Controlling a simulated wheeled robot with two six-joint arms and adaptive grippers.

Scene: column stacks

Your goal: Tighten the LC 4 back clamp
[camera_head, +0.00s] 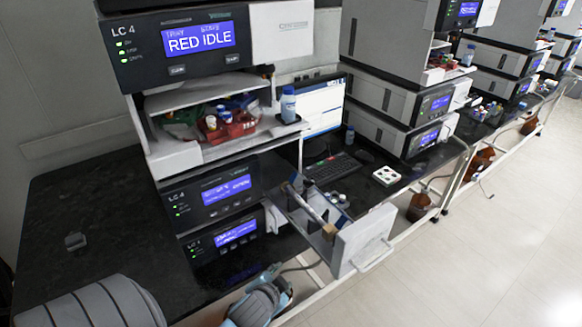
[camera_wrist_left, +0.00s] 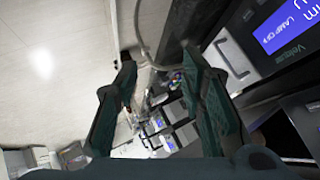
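The LC 4 stack (camera_head: 205,190) stands on the dark bench at left in the head view. Its column drawer is pulled out, with a white front panel (camera_head: 362,240) and handle. In the head view my left arm is at the bottom, below and left of the drawer. My right gripper is not seen.
A shelf in the stack holds a red tray (camera_head: 230,127) and a bottle (camera_head: 289,105). A monitor (camera_head: 321,104), keyboard (camera_head: 332,167) and white vial rack (camera_head: 387,176) stand behind the drawer. More stacks line the bench to the right. The floor in front is clear.

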